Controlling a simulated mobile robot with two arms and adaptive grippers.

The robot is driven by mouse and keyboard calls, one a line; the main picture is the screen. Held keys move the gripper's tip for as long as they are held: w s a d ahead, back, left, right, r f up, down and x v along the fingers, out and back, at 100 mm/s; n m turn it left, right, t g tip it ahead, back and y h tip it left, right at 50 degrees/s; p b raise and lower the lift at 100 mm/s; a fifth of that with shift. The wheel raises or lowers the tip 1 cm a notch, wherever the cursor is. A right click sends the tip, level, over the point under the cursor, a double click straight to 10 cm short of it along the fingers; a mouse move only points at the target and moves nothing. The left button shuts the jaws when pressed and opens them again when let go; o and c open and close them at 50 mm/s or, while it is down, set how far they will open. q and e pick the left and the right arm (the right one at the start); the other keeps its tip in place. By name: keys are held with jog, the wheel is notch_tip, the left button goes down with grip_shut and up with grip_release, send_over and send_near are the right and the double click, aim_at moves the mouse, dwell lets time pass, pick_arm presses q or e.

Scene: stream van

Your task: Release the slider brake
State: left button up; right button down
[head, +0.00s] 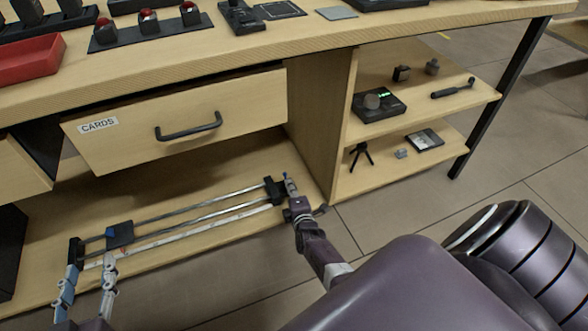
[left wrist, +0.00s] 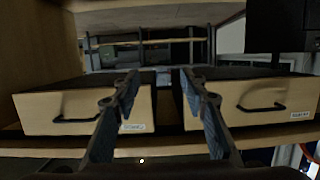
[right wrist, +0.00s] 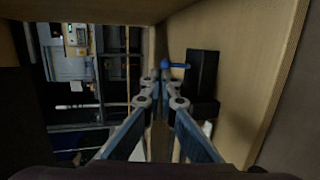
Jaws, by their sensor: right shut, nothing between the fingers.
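The slider (head: 195,213), a pair of metal rails with black end blocks, lies on the low wooden shelf. Its dark blue carriage (head: 120,233) is near the left end. The right end block (head: 272,190) is beside my right gripper (head: 291,187). In the right wrist view a small blue lever (right wrist: 176,65) shows just beyond the tips of my right gripper (right wrist: 163,80), near a black block (right wrist: 203,75). Whether they touch is unclear. The right gripper is shut and empty. My left gripper (head: 91,252) is open and empty near the slider's left end; it also shows in the left wrist view (left wrist: 159,75).
A drawer labelled CARDS (head: 240,108) hangs partly open above the slider. A wooden side panel (head: 325,120) stands just right of its right end. Side shelves (head: 410,90) hold small gear. The tabletop above carries a red tray (head: 30,62) and several red buttons.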

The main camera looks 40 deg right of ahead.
pick_arm(q)
jog(key=s+a+f+g+y+p, duration=0.1)
jog(key=s+a+f+g+p, duration=0.1)
jog(key=s+f+g, duration=0.3)
jog(key=s+a+f+g+y+p, duration=0.2)
jog(key=s+f+g, duration=0.4)
jog(key=s, duration=0.7)
jog(key=a+f+p, duration=0.1)
jog(key=a, duration=0.1)
jog(key=shift+s+a+f+n+p, duration=0.2)
jog(key=shift+a+f+n+p, duration=0.1)
jog(key=shift+a+p, duration=0.1)
pick_arm(e)
jog(key=s+a+r, duration=0.3)
jog(key=s+r, duration=0.2)
jog(key=s, duration=0.3)
jog(key=shift+a+r, duration=0.2)
jog(key=shift+a, duration=0.1)
